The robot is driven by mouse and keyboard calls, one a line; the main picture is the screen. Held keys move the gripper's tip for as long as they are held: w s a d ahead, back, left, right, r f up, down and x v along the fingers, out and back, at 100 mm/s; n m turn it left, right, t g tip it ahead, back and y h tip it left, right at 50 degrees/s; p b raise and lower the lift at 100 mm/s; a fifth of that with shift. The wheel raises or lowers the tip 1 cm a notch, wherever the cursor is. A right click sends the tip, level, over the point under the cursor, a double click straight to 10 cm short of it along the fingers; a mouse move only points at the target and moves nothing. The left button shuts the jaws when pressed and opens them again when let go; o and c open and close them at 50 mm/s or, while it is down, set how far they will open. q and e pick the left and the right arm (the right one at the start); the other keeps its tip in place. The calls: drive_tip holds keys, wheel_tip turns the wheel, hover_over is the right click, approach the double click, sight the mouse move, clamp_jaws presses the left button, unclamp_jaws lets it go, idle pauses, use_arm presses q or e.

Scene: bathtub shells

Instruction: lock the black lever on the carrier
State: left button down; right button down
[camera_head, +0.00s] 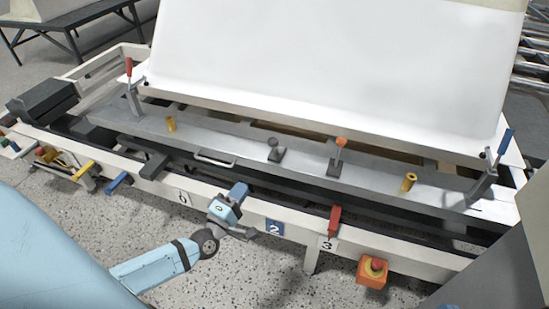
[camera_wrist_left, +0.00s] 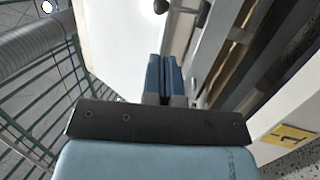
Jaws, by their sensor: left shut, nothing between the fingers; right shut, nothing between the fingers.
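The black lever (camera_head: 275,149) has a dark round knob on a small dark base and stands upright on the grey metal beam of the carrier (camera_head: 215,145). My right gripper is not in view.
An orange-knobbed lever (camera_head: 340,147) stands right of the black one. A red-handled lever (camera_head: 130,85) and a blue-handled lever (camera_head: 495,160) stand at the beam's ends. A white shell (camera_head: 330,60) rises behind. A handle (camera_head: 215,160) and a red emergency button (camera_head: 375,266) are near.

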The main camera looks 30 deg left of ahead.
sight(271, 146)
idle(0.3)
